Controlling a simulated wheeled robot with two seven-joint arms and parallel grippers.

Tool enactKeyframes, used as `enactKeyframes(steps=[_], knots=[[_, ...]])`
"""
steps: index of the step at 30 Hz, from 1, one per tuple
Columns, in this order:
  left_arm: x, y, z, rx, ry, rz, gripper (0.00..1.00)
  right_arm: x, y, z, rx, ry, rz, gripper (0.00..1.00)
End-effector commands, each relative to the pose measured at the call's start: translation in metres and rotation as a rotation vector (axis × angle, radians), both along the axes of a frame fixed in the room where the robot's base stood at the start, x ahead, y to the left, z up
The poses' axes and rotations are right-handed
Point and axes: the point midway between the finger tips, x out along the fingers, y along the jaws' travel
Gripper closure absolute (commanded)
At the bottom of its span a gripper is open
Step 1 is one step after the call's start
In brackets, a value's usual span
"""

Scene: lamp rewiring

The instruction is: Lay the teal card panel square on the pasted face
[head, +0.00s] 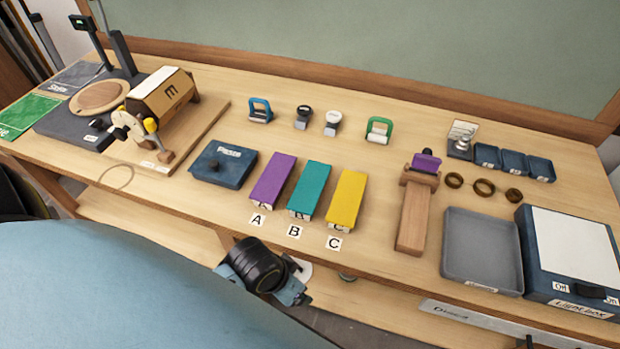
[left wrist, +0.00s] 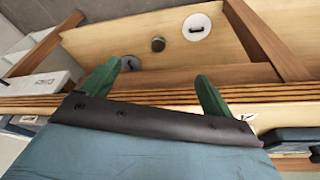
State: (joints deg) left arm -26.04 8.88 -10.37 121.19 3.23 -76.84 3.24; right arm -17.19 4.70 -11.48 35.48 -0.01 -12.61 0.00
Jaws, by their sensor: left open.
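Teal card panels (head: 309,186) lie as a block above the label B, between the purple block A (head: 272,180) and the yellow block C (head: 347,198). A wooden body (head: 165,95) with a dark mark on its face is held in a stand at the back left; I cannot tell whether any face carries paste. My left gripper (head: 275,275) is at the table's front edge, below the card blocks and apart from them. Its green fingers (left wrist: 155,78) are open and empty in the left wrist view. My right gripper is not in view.
A blue Paste box (head: 223,164) sits left of the cards. A wooden tool stand (head: 415,212), grey tray (head: 482,250) and light box (head: 573,248) stand to the right. Several small tools line the back. The front table edge (left wrist: 290,93) lies near my left fingers.

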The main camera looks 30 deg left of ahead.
Motion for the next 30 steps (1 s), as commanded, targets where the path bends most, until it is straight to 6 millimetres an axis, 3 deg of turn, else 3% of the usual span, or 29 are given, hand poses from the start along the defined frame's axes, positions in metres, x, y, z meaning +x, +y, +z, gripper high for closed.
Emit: enactKeyframes(steps=[1, 10, 15, 20, 24, 30], knots=[[0.016, -0.006, 0.012, -0.017, -0.017, -0.011, 0.13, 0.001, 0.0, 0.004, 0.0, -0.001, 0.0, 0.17], [0.073, -0.033, 0.041, -0.106, -0.031, -0.036, 0.13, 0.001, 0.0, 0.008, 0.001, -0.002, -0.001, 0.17], [0.116, -0.035, 0.072, -0.124, -0.007, -0.029, 0.13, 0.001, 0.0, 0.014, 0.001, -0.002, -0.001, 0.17], [0.155, -0.01, 0.106, -0.087, 0.05, 0.048, 0.13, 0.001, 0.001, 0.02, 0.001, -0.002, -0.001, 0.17], [0.182, 0.027, 0.139, -0.038, 0.097, 0.173, 0.13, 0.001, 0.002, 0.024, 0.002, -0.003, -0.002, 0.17], [0.202, 0.072, 0.175, 0.004, 0.138, 0.347, 0.13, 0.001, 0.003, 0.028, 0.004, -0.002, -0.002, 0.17]])
